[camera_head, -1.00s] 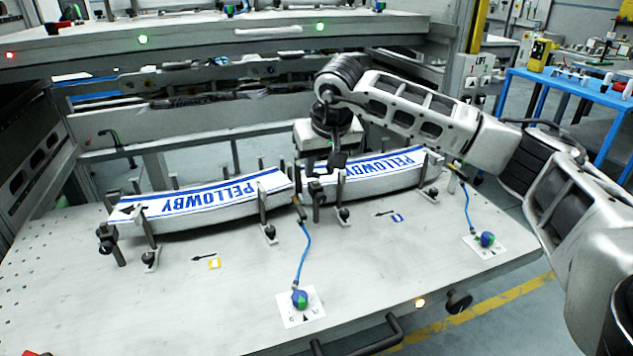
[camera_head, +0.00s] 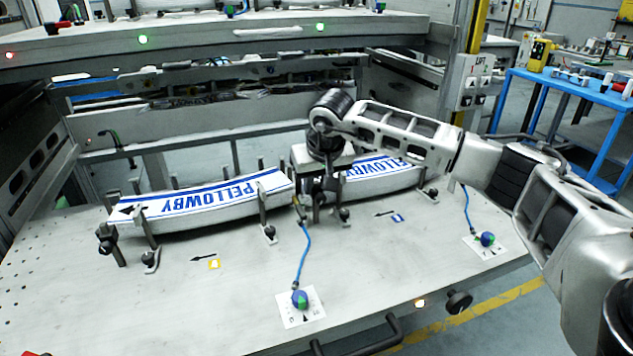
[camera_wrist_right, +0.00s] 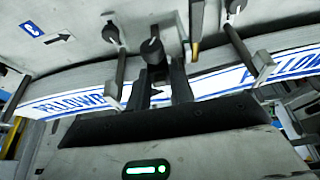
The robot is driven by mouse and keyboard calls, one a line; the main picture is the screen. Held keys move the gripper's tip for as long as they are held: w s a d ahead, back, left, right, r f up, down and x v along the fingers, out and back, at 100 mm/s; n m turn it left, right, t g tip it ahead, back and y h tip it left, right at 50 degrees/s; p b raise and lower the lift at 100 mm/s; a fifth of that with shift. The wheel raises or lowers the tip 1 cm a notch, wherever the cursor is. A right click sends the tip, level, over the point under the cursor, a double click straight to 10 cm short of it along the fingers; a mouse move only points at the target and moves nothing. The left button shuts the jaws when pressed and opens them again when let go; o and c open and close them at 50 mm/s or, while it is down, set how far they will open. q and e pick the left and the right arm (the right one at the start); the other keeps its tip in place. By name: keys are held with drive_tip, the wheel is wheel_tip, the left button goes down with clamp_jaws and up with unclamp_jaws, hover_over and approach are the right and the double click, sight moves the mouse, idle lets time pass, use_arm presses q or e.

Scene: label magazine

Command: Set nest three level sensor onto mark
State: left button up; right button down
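My right gripper (camera_head: 318,190) points down between two curved label stacks, the left stack (camera_head: 205,200) and the right stack (camera_head: 378,178). In the right wrist view its two dark fingers (camera_wrist_right: 161,82) stand apart, with a dark-knobbed piece (camera_wrist_right: 152,48) at their tips; I cannot tell whether they touch it. A brass-tipped sensor piece (camera_wrist_right: 194,48) is beside it. A blue mark (camera_head: 397,218) with a black arrow lies on the table, and a yellow mark (camera_head: 214,263) further left. My left gripper is out of view.
Upright posts with knobbed clamps (camera_head: 270,233) stand along the stacks. A blue-green connector (camera_head: 300,299) sits on a white plate, another (camera_head: 487,239) at the right. The table front (camera_head: 190,310) is mostly clear. A blue bench (camera_head: 570,85) stands behind.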

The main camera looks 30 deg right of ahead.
drive_tip(key=shift+f, duration=0.6)
drive_tip(key=shift+r, duration=0.1)
drive_tip(key=c, duration=1.5)
unclamp_jaws()
drive_tip(key=shift+s+r, duration=0.1)
drive_tip(key=shift+r, duration=0.2)
drive_tip(key=v, duration=1.5)
drive_tip(key=shift+s+r, duration=0.1)
drive_tip(key=shift+s, duration=0.1)
